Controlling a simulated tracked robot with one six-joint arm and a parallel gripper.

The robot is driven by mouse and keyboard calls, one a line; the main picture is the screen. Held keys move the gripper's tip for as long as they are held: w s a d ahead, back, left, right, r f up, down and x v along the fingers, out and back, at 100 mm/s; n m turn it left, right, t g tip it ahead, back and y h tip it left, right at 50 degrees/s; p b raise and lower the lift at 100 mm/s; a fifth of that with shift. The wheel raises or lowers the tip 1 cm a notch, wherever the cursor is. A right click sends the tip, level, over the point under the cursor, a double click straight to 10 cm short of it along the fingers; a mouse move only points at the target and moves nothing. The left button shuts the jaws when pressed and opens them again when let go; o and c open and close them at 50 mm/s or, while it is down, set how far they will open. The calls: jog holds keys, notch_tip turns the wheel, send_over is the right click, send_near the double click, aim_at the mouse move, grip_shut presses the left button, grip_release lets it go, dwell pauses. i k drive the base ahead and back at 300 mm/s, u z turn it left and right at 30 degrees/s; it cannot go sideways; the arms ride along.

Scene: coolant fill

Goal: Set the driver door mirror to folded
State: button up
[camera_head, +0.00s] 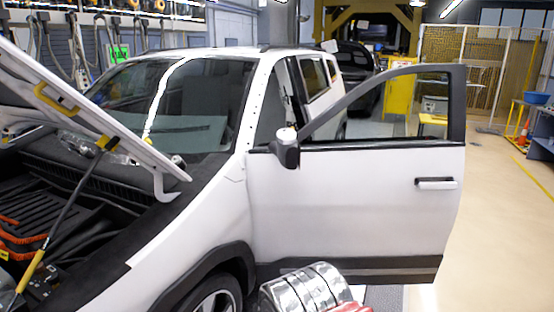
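The driver door (355,205) of a white car stands wide open, swung out to the right of the car body. The door mirror (287,148) sits at the front lower corner of the door window. It has a dark housing with a small pale top. It shows small, and I cannot tell for certain whether it is folded in or out. The door handle (436,183) is near the door's rear edge. My gripper is not in view, and nothing touches the mirror.
The raised hood (95,110) slants over the open engine bay (60,205) at left. A silver ribbed object (308,288) with a red part stands low in front of the door. Clear floor (495,240) lies right of the door; a blue workbench (541,130) is beyond.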

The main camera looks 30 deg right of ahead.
aim_at(289, 156)
jog(key=z, duration=0.05)
jog(key=i, duration=1)
jog(key=u, duration=0.1)
